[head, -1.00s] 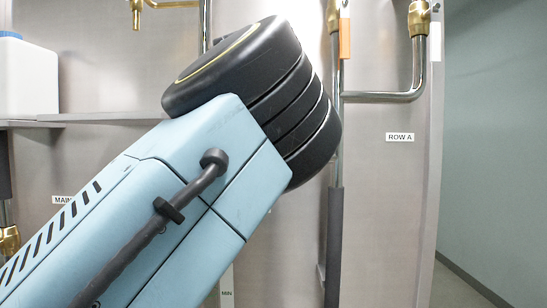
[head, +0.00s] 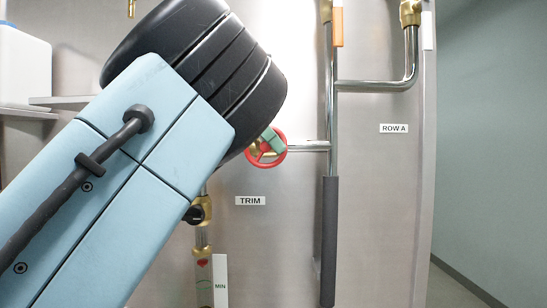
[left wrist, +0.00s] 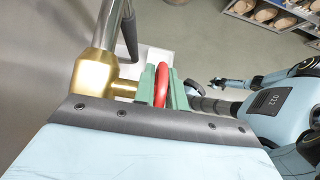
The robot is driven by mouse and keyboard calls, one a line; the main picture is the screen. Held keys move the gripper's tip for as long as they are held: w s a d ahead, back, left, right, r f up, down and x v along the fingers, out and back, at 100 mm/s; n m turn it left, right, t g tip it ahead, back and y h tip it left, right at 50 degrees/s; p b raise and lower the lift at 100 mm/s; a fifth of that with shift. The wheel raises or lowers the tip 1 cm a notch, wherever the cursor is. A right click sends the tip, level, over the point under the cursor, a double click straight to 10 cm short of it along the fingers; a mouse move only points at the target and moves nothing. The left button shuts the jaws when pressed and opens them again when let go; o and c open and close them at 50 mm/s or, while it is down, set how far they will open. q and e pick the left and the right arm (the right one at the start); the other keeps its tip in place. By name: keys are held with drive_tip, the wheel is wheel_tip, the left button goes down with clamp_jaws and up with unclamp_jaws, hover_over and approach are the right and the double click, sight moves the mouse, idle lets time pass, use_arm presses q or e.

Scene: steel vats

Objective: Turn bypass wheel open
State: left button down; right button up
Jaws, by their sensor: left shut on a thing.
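A red handwheel (head: 279,153) sits on a brass valve at the end of a short horizontal pipe, above a "TRIM" label. No "bypass" label can be read. My left gripper (head: 271,139) is shut on the wheel's rim; a green finger shows there, and my forearm hides the rest. In the left wrist view, the red rim (left wrist: 161,86) lies between the two green fingers, beside the brass fitting (left wrist: 94,72). A small dark gripper, apparently my right gripper (left wrist: 216,83), shows far from the wheel, too small to read its state.
A vertical pipe with a dark grey sleeve (head: 329,240) stands right of the wheel. A bent steel pipe (head: 375,86) is above it. A sight gauge (head: 203,270) with a "MIN" plate is below. A white container (head: 24,65) stands at left. The right aisle is open.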

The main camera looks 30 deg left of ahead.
use_arm(q)
drive_tip(key=shift+a+f+t+h+b, duration=0.15)
drive_tip(key=shift+t+h+b, duration=0.15)
drive_tip(key=shift+h+b, duration=0.4)
drive_tip(key=shift+r, duration=0.2)
use_arm(e)
wheel_tip(320, 180, down, 3)
drive_tip(key=shift+d+r, duration=0.1)
drive_tip(key=shift+d, duration=0.05)
use_arm(q)
drive_tip(key=c, duration=1.4)
unclamp_jaws()
drive_tip(key=shift+s, duration=0.1)
drive_tip(key=shift+c, duration=0.2)
